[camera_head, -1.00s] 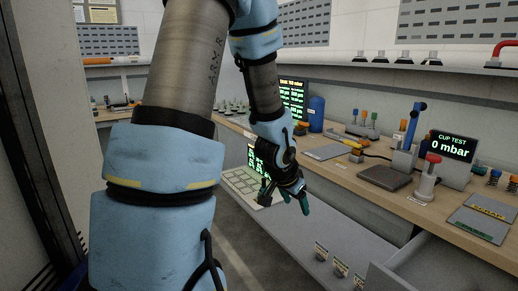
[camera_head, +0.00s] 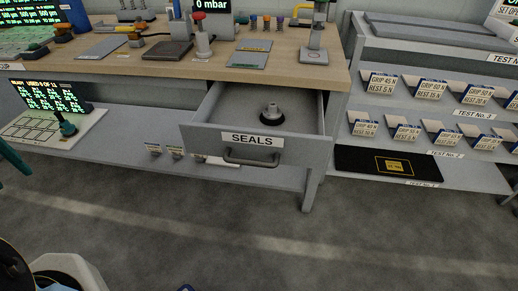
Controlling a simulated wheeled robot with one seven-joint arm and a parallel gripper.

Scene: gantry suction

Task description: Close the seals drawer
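The seals drawer (camera_head: 255,152) stands pulled out under the workbench, with a "SEALS" label on its grey front and a bar handle (camera_head: 250,158) below the label. A dark suction cup with a metal fitting (camera_head: 271,113) stands on the drawer floor. A dark teal tip (camera_head: 10,158) at the left picture edge looks like a finger of my gripper. It is left of the drawer, well away from the handle. The rest of my gripper is out of the picture, so its opening does not show.
The workbench top (camera_head: 300,62) holds a red-topped device (camera_head: 201,35) and a small stand (camera_head: 315,40). A lower shelf (camera_head: 130,155) runs beneath the drawer. A rack of labelled boxes (camera_head: 430,125) stands at right. The floor in front (camera_head: 300,235) is clear.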

